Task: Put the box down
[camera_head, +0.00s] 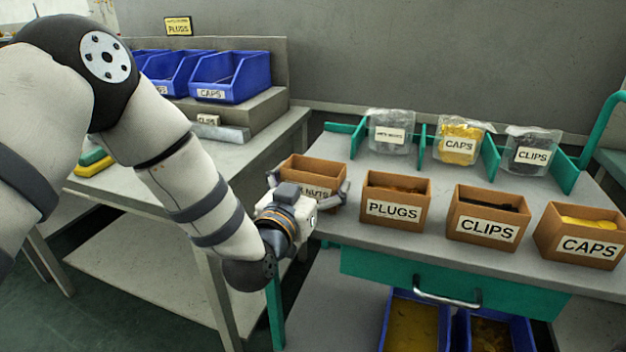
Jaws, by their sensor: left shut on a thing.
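A brown open-topped box with a label partly reading "NUTS" (312,172) is at the left end of the row on the grey-topped cart (385,238). My left gripper (322,197) is shut on this box from its near side, with its fingers along the box's sides. The gripper hides part of the label and the box's lower front. I cannot tell whether the box's bottom touches the cart top. My right gripper is not in view.
Brown boxes labelled PLUGS (395,201), CLIPS (487,215) and CAPS (580,236) stand to the right. Clear bags, one labelled CAPS (460,142), sit behind between green dividers. Blue bins (230,78) stand on the left bench (135,190).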

